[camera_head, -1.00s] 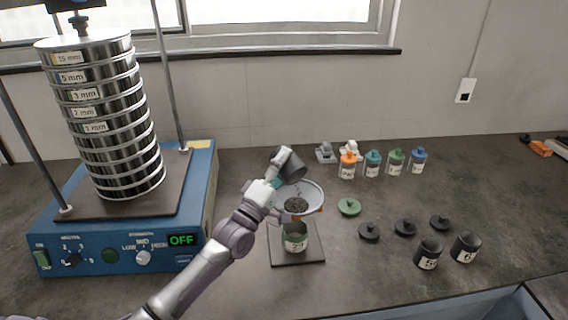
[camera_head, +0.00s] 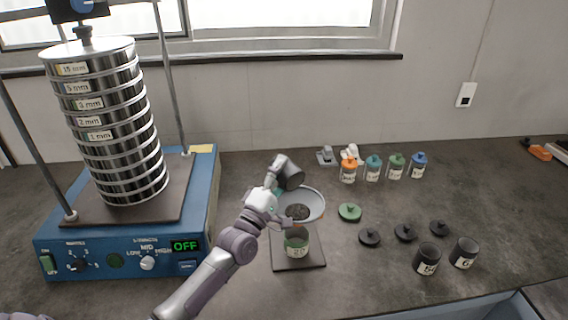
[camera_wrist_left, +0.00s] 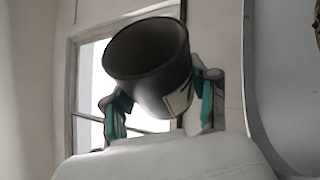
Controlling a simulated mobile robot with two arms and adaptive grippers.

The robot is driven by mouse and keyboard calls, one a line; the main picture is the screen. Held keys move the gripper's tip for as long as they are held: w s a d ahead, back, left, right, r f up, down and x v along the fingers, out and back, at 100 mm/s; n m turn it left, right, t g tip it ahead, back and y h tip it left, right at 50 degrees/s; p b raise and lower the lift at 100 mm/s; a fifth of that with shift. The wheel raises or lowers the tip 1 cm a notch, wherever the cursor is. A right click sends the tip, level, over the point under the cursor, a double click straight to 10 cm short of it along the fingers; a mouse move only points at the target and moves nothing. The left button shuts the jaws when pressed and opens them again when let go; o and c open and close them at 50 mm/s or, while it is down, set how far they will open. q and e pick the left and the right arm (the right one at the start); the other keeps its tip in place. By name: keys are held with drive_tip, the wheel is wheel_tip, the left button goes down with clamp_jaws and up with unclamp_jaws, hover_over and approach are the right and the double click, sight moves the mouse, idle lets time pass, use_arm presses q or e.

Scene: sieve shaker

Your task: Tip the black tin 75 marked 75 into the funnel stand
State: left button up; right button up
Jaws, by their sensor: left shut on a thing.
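The black tin (camera_head: 290,173) is held tilted above the funnel by my left gripper (camera_head: 274,182). Its mouth and dark inside show in the left wrist view (camera_wrist_left: 150,48), with no contents visible there. Part of a pale label shows on its side, but its number cannot be read. My left gripper (camera_wrist_left: 162,105) is shut around the tin, one teal-padded finger on each side. The funnel stand (camera_head: 316,202) has a grey bowl with dark grains inside. A green jar (camera_head: 296,246) with a pale label stands under the funnel on a dark base plate. My right gripper is not in view.
A blue sieve shaker (camera_head: 120,255) with a tall sieve stack stands left, its display reading OFF. Two open black tins (camera_head: 428,258) and several black lids (camera_head: 405,232) lie right. A green lid (camera_head: 349,211) is near the funnel. Several coloured jars (camera_head: 372,168) stand behind.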

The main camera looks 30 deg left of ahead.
use_arm(q)
drive_tip(key=shift+w+d+f+n+g+y+p, duration=0.15)
drive_tip(key=shift+f+n+g+y+p, duration=0.25)
drive_tip(key=shift+n+p, duration=0.4)
drive_tip(key=shift+w+n, duration=0.1)
drive_tip(key=shift+n, duration=0.2)
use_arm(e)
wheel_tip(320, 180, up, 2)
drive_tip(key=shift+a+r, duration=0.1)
use_arm(q)
drive_tip(key=shift+r, duration=0.1)
drive_tip(key=n+g+y+p, duration=0.1)
drive_tip(key=n+p, duration=0.1)
drive_tip(key=p, duration=0.1)
drive_tip(key=n+y+p, duration=0.1)
drive_tip(key=n+p, duration=0.1)
drive_tip(key=p, duration=0.1)
drive_tip(key=shift+w+a+r+n+g, duration=0.1)
drive_tip(key=shift+a+r+n+g, duration=0.05)
drive_tip(key=shift+a+n+g, duration=0.2)
drive_tip(key=shift+y+p, duration=0.3)
drive_tip(key=shift+p, duration=0.05)
drive_tip(key=shift+a+f+n+g, duration=0.1)
drive_tip(key=shift+f+n+g, duration=0.15)
drive_tip(key=shift+f+n, duration=0.1)
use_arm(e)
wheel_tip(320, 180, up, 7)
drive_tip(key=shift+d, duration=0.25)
